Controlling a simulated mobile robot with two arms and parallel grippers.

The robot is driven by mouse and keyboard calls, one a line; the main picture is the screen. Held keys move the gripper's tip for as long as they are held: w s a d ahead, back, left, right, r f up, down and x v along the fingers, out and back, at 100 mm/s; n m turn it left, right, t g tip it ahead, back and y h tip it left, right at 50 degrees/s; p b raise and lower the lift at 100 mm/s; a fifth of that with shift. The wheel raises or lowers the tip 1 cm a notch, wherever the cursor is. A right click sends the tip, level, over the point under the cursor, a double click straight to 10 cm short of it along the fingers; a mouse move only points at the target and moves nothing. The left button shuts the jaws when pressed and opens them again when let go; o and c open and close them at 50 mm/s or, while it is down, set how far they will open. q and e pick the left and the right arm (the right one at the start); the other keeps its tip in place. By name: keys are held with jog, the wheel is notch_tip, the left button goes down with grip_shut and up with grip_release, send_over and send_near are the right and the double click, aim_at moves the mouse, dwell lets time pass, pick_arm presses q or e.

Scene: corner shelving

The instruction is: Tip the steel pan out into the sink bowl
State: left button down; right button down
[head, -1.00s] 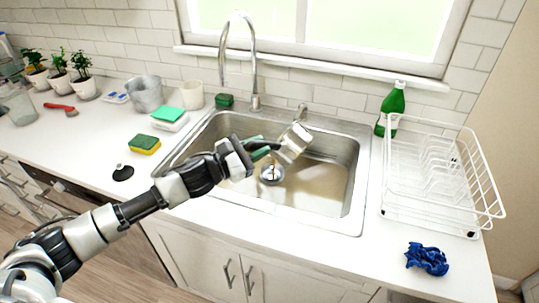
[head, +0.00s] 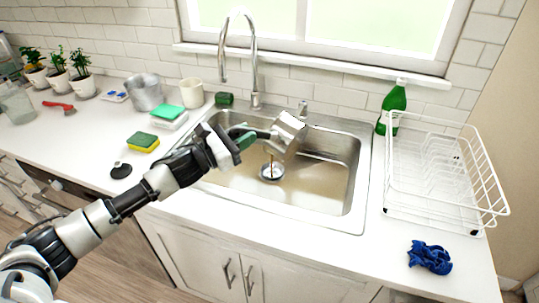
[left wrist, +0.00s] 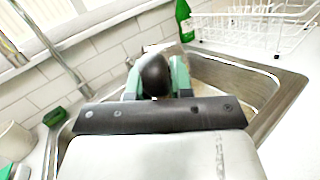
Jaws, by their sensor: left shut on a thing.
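The small steel pan (head: 287,134) is in the air over the sink bowl (head: 335,190), tilted on its side. My left gripper (head: 245,136), with green fingers, is shut on the pan's handle from the left. In the left wrist view the green fingers (left wrist: 156,82) stand on both sides of the dark handle (left wrist: 155,74); most of the pan is hidden behind it. The bowl's floor looks brownish, with a round metal drain piece (head: 271,172) below the pan. I cannot see what is inside the pan. My right gripper is not in view.
The faucet (head: 254,60) rises behind the sink. A white dish rack (head: 440,180) and green bottle (head: 393,105) stand to the right, with a blue cloth (head: 429,257) in front. Sponges (head: 143,143), a grey pot (head: 144,92) and a cream cup (head: 192,93) are to the left.

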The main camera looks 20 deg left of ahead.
pick_arm(q)
jog(key=shift+w+a+n+t+b, duration=1)
jog(key=shift+a+n+b, duration=1.6)
jog(key=shift+a, duration=0.2)
jog(key=s+d+m+g+p, duration=0.3)
jog(key=d+m+p, duration=0.4)
jog(key=d, duration=0.1)
jog(key=s+d+f+m+y+p, duration=0.1)
jog(key=d+f+m+p, duration=0.2)
jog(key=d+p, duration=0.1)
jog(key=s+d+f+m+g+y+p, duration=0.1)
jog(key=s+d+f+m+p, duration=0.1)
jog(key=d+f+m+p, duration=0.2)
jog(key=s+d+f+m+g+y+p, duration=0.1)
jog(key=s+d+f+m+p, duration=0.1)
jog(key=d, duration=0.6)
jog(key=shift+f+m+y+p, duration=0.4)
jog(key=shift+f+m+p, duration=0.55)
jog(key=shift+p, duration=0.4)
jog(key=shift+s+d+f+m+y+p, duration=0.15)
jog(key=shift+d+f+m+y+p, duration=0.25)
jog(key=shift+p, duration=0.35)
jog(key=shift+d+f, duration=0.15)
jog(key=shift+f, duration=0.05)
jog(key=shift+r, duration=0.15)
